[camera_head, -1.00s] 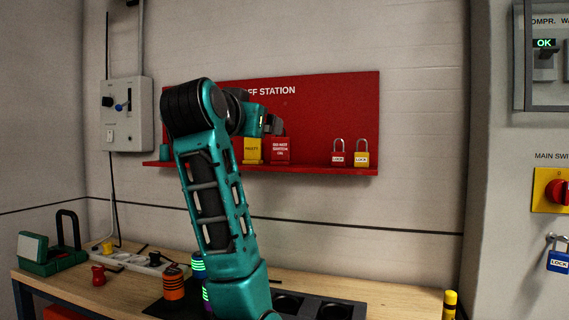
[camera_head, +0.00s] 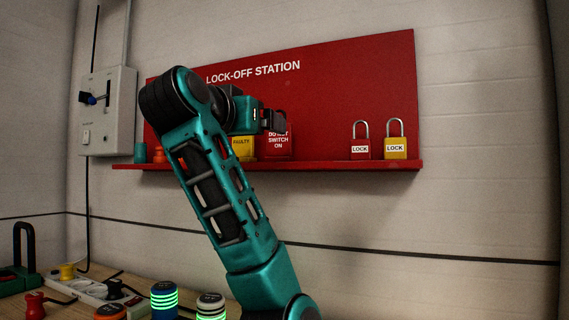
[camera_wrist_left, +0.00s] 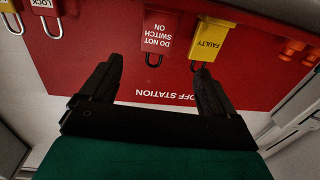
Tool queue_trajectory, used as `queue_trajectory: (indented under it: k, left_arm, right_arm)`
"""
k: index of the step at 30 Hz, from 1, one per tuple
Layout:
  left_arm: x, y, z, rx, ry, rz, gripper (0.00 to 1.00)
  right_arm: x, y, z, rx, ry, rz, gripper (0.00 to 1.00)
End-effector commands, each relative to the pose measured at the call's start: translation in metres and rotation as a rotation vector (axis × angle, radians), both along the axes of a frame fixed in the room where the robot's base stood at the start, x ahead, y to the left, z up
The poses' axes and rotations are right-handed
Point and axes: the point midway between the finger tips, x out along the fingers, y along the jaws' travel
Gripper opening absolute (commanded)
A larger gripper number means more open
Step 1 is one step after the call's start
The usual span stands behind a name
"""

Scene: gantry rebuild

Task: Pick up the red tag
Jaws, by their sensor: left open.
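The red tag (camera_head: 279,145), marked "DO NOT SWITCH ON", stands on the red shelf of the lock-off board, its top partly hidden by my left gripper. In the left wrist view the red tag (camera_wrist_left: 160,32) appears upside down, with a wire loop. My left gripper (camera_head: 274,121) is in front of the tag's upper part. In the wrist view my left gripper (camera_wrist_left: 158,68) has its fingers spread and nothing between them; the tag lies beyond the fingertips, roughly centred between them. My right gripper is not in view.
A yellow "FAULTY" tag (camera_head: 243,146) stands close to the left of the red tag. A red padlock (camera_head: 360,146) and a yellow padlock (camera_head: 396,145) stand further right on the shelf (camera_head: 320,165). A wall switch box (camera_head: 108,112) is at left.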

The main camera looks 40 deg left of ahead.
Motion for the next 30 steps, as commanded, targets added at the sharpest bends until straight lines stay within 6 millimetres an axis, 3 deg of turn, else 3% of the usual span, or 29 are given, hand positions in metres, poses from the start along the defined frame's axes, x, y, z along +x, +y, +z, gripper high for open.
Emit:
queue_trajectory:
  k: [9,17,25,30]
  left_arm:
    - [0.054,0.020,0.000,-0.002,0.006,-0.002,0.89]
    - [0.073,0.027,0.002,-0.001,0.003,-0.002,0.89]
    - [0.107,0.037,0.006,-0.001,0.004,-0.002,0.89]
    - [0.116,0.041,0.006,0.000,0.001,-0.001,0.89]
  right_arm:
    - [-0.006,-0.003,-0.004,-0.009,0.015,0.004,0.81]
    - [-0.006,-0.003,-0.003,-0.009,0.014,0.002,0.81]
    - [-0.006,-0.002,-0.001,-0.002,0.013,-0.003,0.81]
    - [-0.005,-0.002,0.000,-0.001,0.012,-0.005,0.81]
